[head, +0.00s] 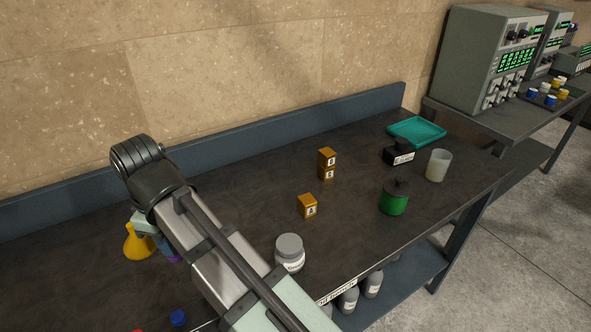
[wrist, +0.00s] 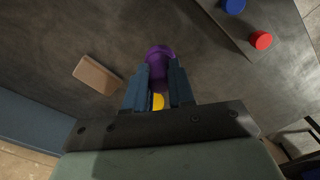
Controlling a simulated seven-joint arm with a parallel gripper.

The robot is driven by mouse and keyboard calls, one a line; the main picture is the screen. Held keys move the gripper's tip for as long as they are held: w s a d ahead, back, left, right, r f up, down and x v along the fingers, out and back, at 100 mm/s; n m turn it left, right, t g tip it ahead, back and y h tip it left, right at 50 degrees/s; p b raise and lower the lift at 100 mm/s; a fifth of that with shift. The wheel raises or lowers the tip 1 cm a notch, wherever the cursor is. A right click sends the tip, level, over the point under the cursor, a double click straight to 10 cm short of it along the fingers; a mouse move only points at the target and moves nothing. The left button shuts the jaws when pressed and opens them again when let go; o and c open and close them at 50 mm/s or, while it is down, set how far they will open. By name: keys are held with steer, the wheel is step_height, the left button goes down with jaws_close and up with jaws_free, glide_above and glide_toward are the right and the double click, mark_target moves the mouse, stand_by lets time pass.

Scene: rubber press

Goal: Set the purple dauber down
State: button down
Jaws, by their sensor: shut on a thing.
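The purple dauber (wrist: 158,56) is between the two blue fingers of my gripper (wrist: 159,84) in the wrist view. My gripper is shut on it. In the head view only a small bit of purple (head: 174,258) shows below my arm, and my arm hides most of the gripper. A yellow funnel-shaped thing (head: 138,243) stands just left of the gripper in the head view. A bit of yellow (wrist: 158,101) also shows between the fingers in the wrist view. I cannot tell whether the dauber touches the bench.
Blue (wrist: 234,6) and red (wrist: 261,40) round things sit on a dark board. A tan block (wrist: 97,75) lies left of the dauber. A grey jar (head: 290,252), wooden blocks (head: 307,206), green pot (head: 394,198), white cup (head: 438,165) and teal tray (head: 416,131) stand rightward.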

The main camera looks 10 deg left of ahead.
steer(key=w+d+m, duration=0.3)
steer(key=w+d, duration=0.8)
steer(key=w, duration=0.5)
steer(key=w+d+m, duration=0.3)
steer(key=w+d, duration=0.9)
steer(key=w, duration=0.4)
steer(key=w+d+m, duration=0.4)
steer(key=w+d, duration=0.7)
steer(key=w, duration=1.6)
steer(key=shift+w+f, duration=0.15)
steer(key=shift+f, duration=4.55)
steer(key=shift+f, duration=0.1)
steer(key=c, duration=1)
jaws_free()
steer(key=shift+o, duration=0.2)
step_height(320, 180, up, 12)
